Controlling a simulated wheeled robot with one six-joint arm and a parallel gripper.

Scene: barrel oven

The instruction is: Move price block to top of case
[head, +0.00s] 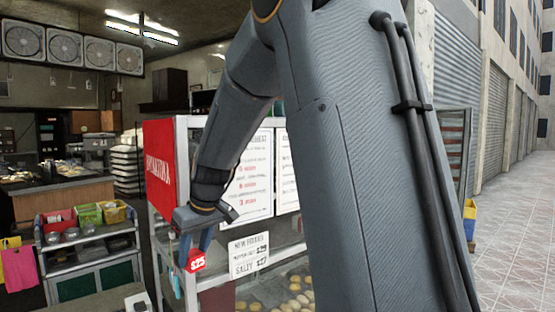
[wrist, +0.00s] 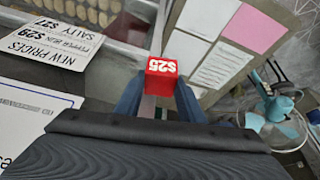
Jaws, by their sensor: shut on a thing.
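The price block is a small red block with white "$25" lettering. It is held between the two blue fingers of my gripper (head: 190,245). In the head view the block (head: 195,261) hangs at the fingertips in front of the display case (head: 181,215), near its left front corner. In the wrist view the block (wrist: 161,76) is at the centre, between the fingertips (wrist: 158,92). The case has a metal frame, a red side panel and paper signs on its glass.
A "New Prices" sign (head: 248,255) is on the case front, with several round baked goods (head: 290,303) behind the glass. A cart with coloured bins (head: 88,214) stands at left. The wrist view shows a turquoise fan (wrist: 275,115) at right. Paved ground (head: 515,220) lies open at right.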

